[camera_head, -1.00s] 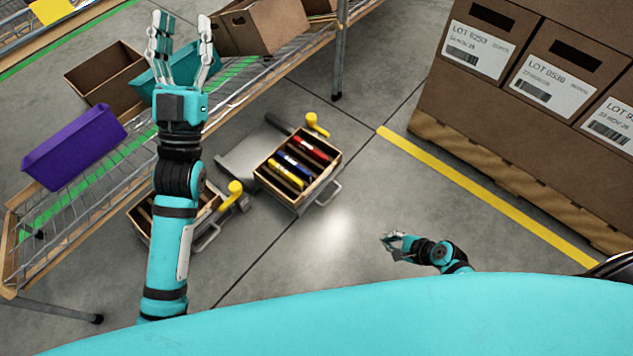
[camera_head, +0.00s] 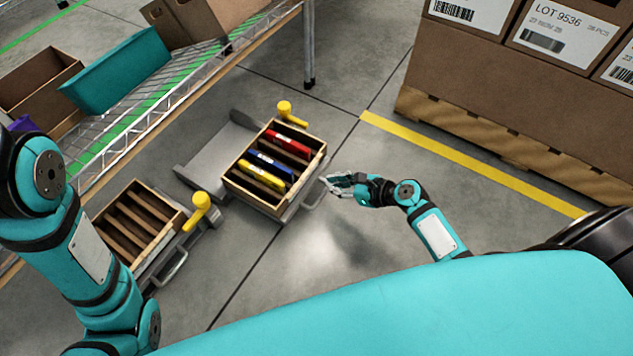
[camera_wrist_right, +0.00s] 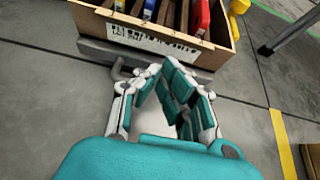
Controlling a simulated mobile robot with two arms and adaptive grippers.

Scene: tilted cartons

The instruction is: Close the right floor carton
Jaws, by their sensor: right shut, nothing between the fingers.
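The right floor carton (camera_head: 274,168) is an open wooden-sided box on the floor. It holds red, blue and yellow items in slots and sits on a grey metal slide with a looped handle (camera_head: 314,196) at its front right. In the right wrist view the carton (camera_wrist_right: 150,38) stands at the top, its labelled front facing me. My right gripper (camera_head: 335,184) is close to the handle, fingertips at or beside it; I cannot tell whether they touch. It also shows in the right wrist view (camera_wrist_right: 168,72), fingers closed together with nothing between them. My left arm shows at left; its gripper is outside the view.
A second floor carton (camera_head: 138,224) with empty slots stands at the lower left. Yellow knobs (camera_head: 287,112) stick up beside the cartons. A wire shelf (camera_head: 150,125) with bins is at upper left. Large cartons on a pallet (camera_head: 520,150) stand right.

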